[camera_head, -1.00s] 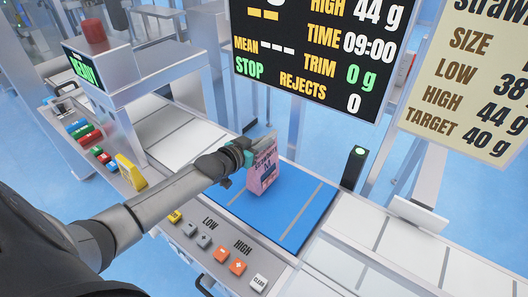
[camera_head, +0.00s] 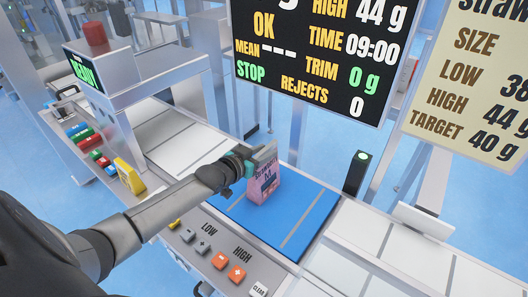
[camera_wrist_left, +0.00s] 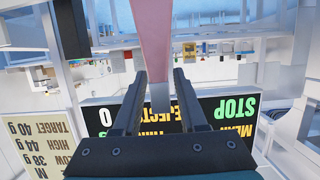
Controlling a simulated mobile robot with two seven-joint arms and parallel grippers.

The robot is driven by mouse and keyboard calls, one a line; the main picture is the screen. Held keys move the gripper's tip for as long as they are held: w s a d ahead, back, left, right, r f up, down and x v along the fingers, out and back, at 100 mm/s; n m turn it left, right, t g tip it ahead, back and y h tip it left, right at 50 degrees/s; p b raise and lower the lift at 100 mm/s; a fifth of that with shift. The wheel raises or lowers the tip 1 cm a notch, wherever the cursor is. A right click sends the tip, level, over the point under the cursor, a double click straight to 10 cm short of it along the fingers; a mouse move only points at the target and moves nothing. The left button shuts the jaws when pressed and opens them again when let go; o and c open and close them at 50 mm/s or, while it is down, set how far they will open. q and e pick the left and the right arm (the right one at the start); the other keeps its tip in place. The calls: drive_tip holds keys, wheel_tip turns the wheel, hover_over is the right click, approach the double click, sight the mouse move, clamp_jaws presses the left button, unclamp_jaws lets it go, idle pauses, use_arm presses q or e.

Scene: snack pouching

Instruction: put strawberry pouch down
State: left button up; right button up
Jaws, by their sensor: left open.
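The pink strawberry pouch (camera_head: 264,187) stands upright on the blue weighing belt (camera_head: 308,208), near its back left part. My left gripper (camera_head: 264,158) is at the pouch's top edge in the head view, with its jaws open. In the left wrist view the two dark fingers (camera_wrist_left: 158,78) are apart, and the pouch (camera_wrist_left: 154,30) shows as a narrow pink strip beyond their tips. I cannot tell whether a finger still touches it. My right gripper is not in view.
The black display (camera_head: 315,60) above the belt reads OK. A control panel with LOW and HIGH buttons (camera_head: 220,261) runs along the front edge. A dark post with a green light (camera_head: 356,172) stands behind the belt. White conveyor (camera_head: 375,247) continues to the right.

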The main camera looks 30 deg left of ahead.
use_arm(q)
drive_tip(key=shift+r, duration=0.1)
drive_tip(key=shift+s+r, duration=0.1)
drive_tip(key=shift+s, duration=0.2)
drive_tip(key=d+p+v, duration=0.1)
drive_tip(key=p+v, duration=0.2)
drive_tip(key=v, duration=0.8)
drive_tip(key=shift+s+a, duration=0.15)
drive_tip(key=shift+a, duration=0.35)
